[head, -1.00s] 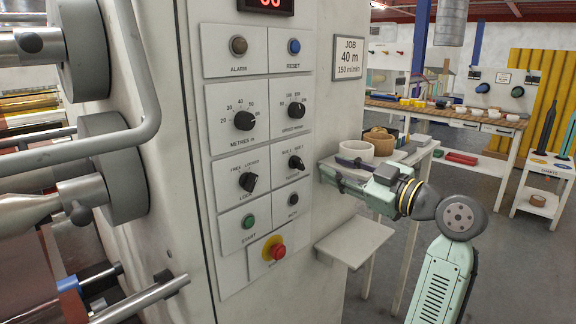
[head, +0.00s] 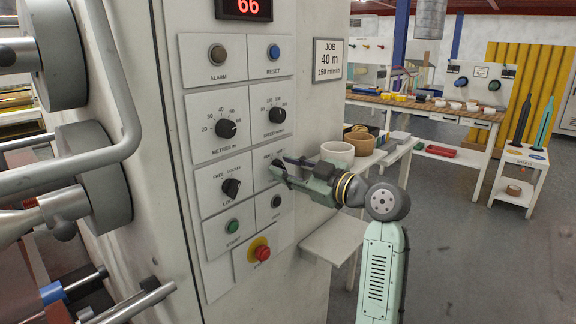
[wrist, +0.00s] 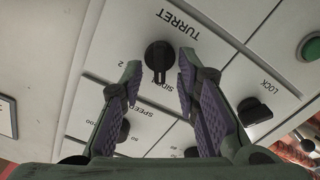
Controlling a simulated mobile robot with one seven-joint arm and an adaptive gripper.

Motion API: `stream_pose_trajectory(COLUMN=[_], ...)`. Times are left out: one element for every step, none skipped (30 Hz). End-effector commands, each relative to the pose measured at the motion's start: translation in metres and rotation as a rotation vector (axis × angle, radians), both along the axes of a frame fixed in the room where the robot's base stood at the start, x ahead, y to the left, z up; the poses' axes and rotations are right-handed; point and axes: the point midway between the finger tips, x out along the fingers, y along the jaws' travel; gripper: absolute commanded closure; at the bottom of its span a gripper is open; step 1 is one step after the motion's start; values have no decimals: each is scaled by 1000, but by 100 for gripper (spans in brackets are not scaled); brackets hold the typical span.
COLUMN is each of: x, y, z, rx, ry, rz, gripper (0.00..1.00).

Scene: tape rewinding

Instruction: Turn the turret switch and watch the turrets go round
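The turret switch is a black knob (wrist: 158,56) below the word TURRET in the wrist view, with its pointer line towards the picture's bottom. My gripper (wrist: 160,64) is open, its purple-padded fingers on either side of the knob's lower part; contact cannot be told. In the head view my gripper (head: 282,167) is at the panel and hides most of the switch. Large grey discs (head: 97,165) with roller shafts stand at the machine's left; I cannot tell whether these are the turrets.
The lock knob (head: 231,188) is left of the switch, and the speed knob (head: 275,115) is above it. A red stop button (head: 262,253) sits low on the panel. A small shelf (head: 338,240) juts out below my arm. Open floor lies to the right.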

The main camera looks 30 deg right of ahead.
Motion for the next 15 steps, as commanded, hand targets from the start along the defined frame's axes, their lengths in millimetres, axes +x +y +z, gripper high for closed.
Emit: stream_pose_trajectory(x=[1,1,1,1,1,0,1,0,0,0,0,0,0,0,0], y=[0,0,0,0,0,0,0,0,0,0,0,0,0,0,0], z=[0,0,0,0,0,0,0,0,0,0,0,0,0,0,0], rx=[0,0,0,0,0,0,0,0,0,0,1,1,1,1,1], ry=[0,0,0,0,0,0,0,0,0,0,0,0,0,0,0], rz=[0,0,-1,-1,-1,0,-1,0,-1,0,-1,0,-1,-1,-1], gripper=[71,71,71,71,71,71,72,74,76,78,80,83,85,87,90])
